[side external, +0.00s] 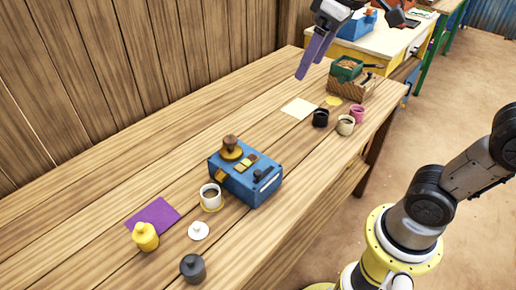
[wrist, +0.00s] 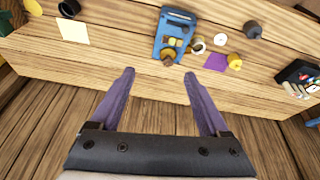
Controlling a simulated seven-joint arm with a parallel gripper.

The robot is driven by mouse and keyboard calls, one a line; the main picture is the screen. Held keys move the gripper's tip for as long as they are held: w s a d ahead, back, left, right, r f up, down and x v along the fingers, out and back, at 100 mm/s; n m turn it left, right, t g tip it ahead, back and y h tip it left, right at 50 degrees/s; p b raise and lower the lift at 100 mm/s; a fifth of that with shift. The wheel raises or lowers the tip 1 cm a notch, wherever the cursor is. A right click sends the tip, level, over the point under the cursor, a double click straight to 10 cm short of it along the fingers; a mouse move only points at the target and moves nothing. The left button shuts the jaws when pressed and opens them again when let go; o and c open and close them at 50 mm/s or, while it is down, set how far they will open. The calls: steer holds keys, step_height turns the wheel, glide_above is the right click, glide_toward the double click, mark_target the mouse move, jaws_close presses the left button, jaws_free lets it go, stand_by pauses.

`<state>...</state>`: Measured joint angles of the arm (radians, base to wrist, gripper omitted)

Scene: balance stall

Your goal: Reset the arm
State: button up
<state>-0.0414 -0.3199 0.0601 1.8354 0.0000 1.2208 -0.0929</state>
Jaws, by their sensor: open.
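My gripper (side external: 311,62) is raised high above the back of the wooden table in the side view, clear of everything on it. In the wrist view its two purple fingers (wrist: 158,75) are spread apart with nothing between them. A blue balance device (side external: 262,186) with a brown knobbed piece (side external: 231,143) on top stands on the table, and it also shows in the wrist view (wrist: 163,40). Nothing touches my gripper.
Near the balance are a white cup (side external: 210,190), purple mat (side external: 155,212), yellow weight (side external: 146,238), white disc (side external: 199,230) and dark grey weight (side external: 193,268). Farther off are a pale sheet (side external: 298,108), black cup (side external: 320,118), beige cup (side external: 345,125), pink cup (side external: 357,113) and crate (side external: 345,88).

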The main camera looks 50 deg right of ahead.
steer(key=s+d+f+m+t, duration=0.1)
steer(key=s+f, duration=1)
steer(key=s, duration=0.1)
steer(key=shift+s+m+t, duration=0.15)
steer(key=shift+m+t, duration=0.15)
steer(key=shift+d, duration=0.1)
